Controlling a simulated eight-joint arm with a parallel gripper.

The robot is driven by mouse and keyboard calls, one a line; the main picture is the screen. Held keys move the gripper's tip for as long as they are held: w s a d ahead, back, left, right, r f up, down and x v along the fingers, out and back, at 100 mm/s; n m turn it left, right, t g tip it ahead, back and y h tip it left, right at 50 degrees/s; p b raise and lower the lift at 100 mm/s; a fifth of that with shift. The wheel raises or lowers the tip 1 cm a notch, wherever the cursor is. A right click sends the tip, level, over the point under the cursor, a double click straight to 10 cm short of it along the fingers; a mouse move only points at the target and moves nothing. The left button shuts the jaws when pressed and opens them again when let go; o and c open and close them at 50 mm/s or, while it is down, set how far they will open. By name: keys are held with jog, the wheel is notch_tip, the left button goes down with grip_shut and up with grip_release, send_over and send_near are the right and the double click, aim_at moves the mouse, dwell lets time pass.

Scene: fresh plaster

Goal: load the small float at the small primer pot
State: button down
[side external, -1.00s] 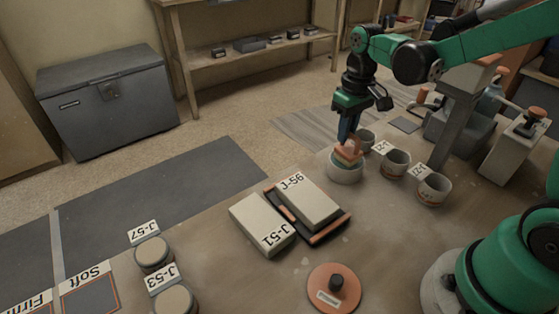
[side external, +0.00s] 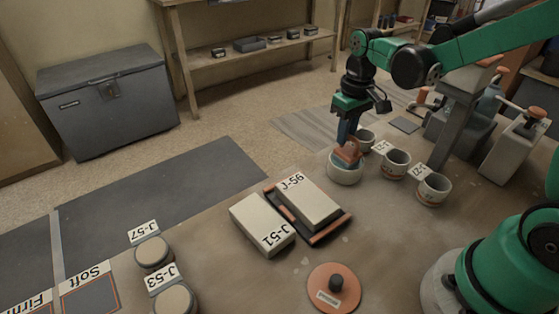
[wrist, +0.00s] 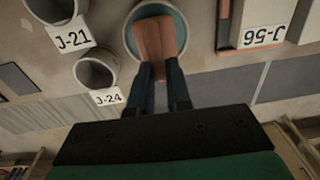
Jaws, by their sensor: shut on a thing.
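My gripper (side external: 347,135) points down and is shut on the small float (side external: 349,151), an orange-brown block. The small primer pot (side external: 345,173) is a round pale pot standing on the table below it. The float's lower part is inside the pot's mouth and hidden by the rim. In the wrist view my blue fingers (wrist: 159,80) pinch the float (wrist: 158,40), which lies across the pot's opening, with teal (wrist: 176,18) showing around it. I cannot tell how deep the float touches the teal.
Labelled cups (side external: 433,190) stand right of the pot, J-21 and J-24 in the wrist view. Block J-56 (side external: 308,203) lies on a dark, orange-edged tray (side external: 330,231), beside block J-51 (side external: 262,223). A round orange disc with a black knob (side external: 334,289) lies in front.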

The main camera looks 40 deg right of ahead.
dwell(0.3)
jog(key=shift+r, duration=3.5)
